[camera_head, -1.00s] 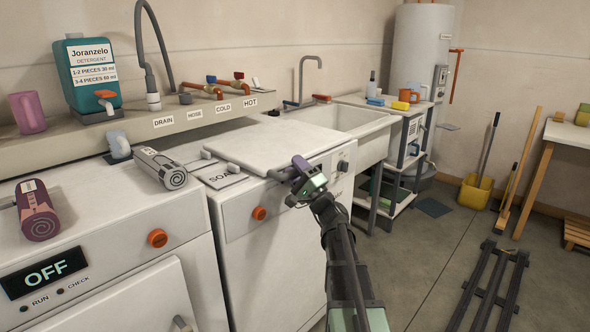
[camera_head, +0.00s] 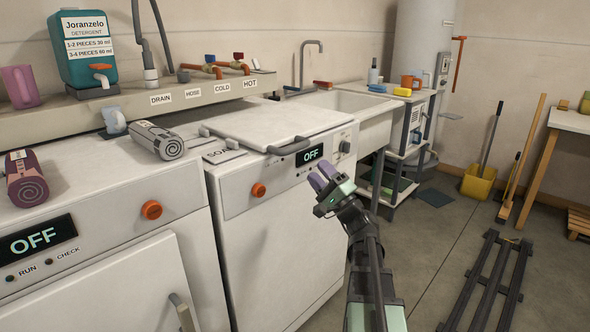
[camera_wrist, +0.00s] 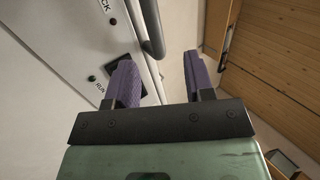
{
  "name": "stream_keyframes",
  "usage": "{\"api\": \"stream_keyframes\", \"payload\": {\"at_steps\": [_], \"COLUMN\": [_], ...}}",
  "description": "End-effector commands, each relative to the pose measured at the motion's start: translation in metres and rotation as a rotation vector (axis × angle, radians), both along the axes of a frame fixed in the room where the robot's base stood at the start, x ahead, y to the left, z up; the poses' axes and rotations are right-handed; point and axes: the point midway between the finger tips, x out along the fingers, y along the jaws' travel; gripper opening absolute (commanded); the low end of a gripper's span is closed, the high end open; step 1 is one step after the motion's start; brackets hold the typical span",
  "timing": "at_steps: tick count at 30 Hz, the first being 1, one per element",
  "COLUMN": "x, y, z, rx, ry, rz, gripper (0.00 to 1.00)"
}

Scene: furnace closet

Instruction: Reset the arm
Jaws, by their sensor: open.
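My gripper (camera_head: 322,180) is in front of the right-hand white machine (camera_head: 285,225), just below and right of its dark display reading OFF (camera_head: 310,155). Its purple fingers are apart with nothing between them. In the wrist view, the fingers of my gripper (camera_wrist: 157,80) stand apart, with a white panel (camera_wrist: 60,70) and a dark bar handle (camera_wrist: 150,25) beyond them. The machine's lid (camera_head: 275,127) is down, with a dark handle (camera_head: 290,146) along its front edge.
A left-hand machine (camera_head: 110,220) also shows OFF; a rolled grey towel (camera_head: 158,140) and a maroon roll (camera_head: 27,180) lie on top. A sink (camera_head: 345,103) and small shelf (camera_head: 400,150) stand behind my arm. A dark slatted rack (camera_head: 490,285) lies on the floor at right.

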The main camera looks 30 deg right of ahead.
Motion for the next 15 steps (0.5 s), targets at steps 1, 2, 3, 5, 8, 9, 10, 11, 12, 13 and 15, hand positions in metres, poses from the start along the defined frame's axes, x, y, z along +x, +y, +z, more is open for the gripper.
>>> {"api": "stream_keyframes", "payload": {"at_steps": [1, 2, 3, 5, 8, 9, 10, 11, 12, 13, 15], "x": [0.000, 0.000, 0.000, 0.001, 0.001, -0.002, -0.003, -0.006, -0.012, -0.018, -0.036], "y": [0.000, 0.000, 0.001, 0.008, 0.036, 0.051, 0.067, 0.085, 0.110, 0.126, 0.157], "z": [0.000, 0.000, 0.000, -0.005, -0.032, -0.051, -0.068, -0.088, -0.115, -0.136, -0.179], "rx": [0.000, 0.000, 0.009, -0.018, -0.166, -0.253, -0.325, -0.406, -0.515, -0.598, -0.781], "ry": [0.000, 0.000, 0.002, 0.029, 0.163, 0.249, 0.326, 0.410, 0.527, 0.615, 0.811], "rz": [0.000, 0.000, 0.011, 0.047, 0.127, 0.170, 0.212, 0.260, 0.328, 0.376, 0.476], "gripper": [0.48, 0.48, 0.48, 0.48, 0.48, 0.48, 0.48, 0.48, 0.48, 0.48, 0.48]}}
